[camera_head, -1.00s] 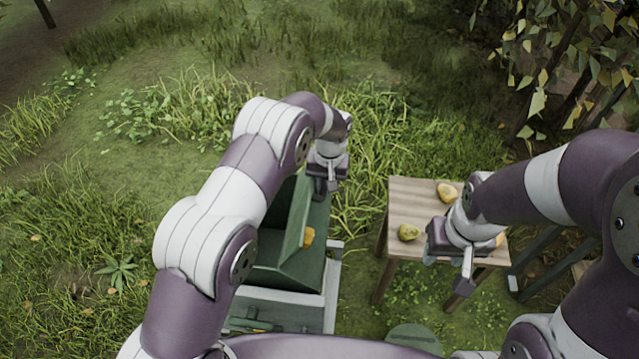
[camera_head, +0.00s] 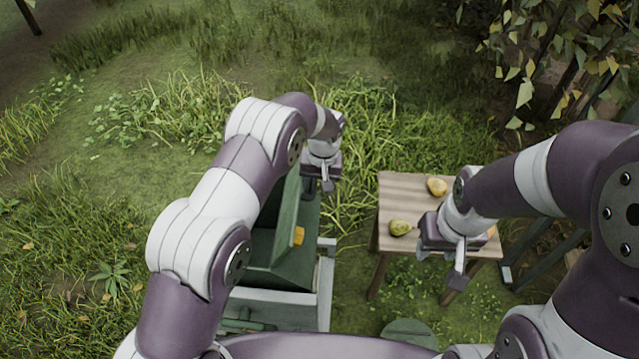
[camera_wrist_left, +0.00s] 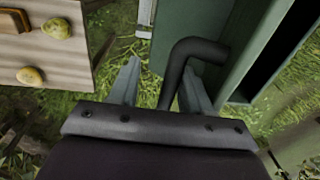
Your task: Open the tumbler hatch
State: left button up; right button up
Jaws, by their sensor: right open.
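The green tumbler (camera_head: 283,275) stands below my left arm, on a pale frame. A green panel (camera_head: 288,215), seemingly its hatch, stands steeply tilted beside a dark opening, partly hidden by my arm. A small orange patch (camera_head: 299,236) shows by the panel. My left gripper (camera_head: 319,186) is at the panel's far end. In the left wrist view its fingers are apart, with a dark bent handle (camera_wrist_left: 198,47) between them, closer to the right finger. Whether it touches a finger I cannot tell. My right gripper (camera_head: 455,272) is open over the wooden table's near edge.
The wooden table (camera_head: 408,188) stands right of the tumbler, with a yellow pear (camera_head: 437,187) and a greenish pear (camera_head: 401,228); my right gripper partly covers it. A round green object (camera_head: 408,332) is at the bottom. Grass lies beyond; leafy branches hang upper right.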

pick_arm(q)
jog(key=shift+s+a+f, duration=0.15)
jog(key=shift+s+f, duration=0.1)
jog(key=shift+f, duration=0.15)
notch_tip(320, 180, up, 13)
jog(key=d+p, duration=0.1)
jog(key=p, duration=0.2)
jog(key=shift+w+r+p, duration=0.2)
jog(key=shift+p, duration=0.15)
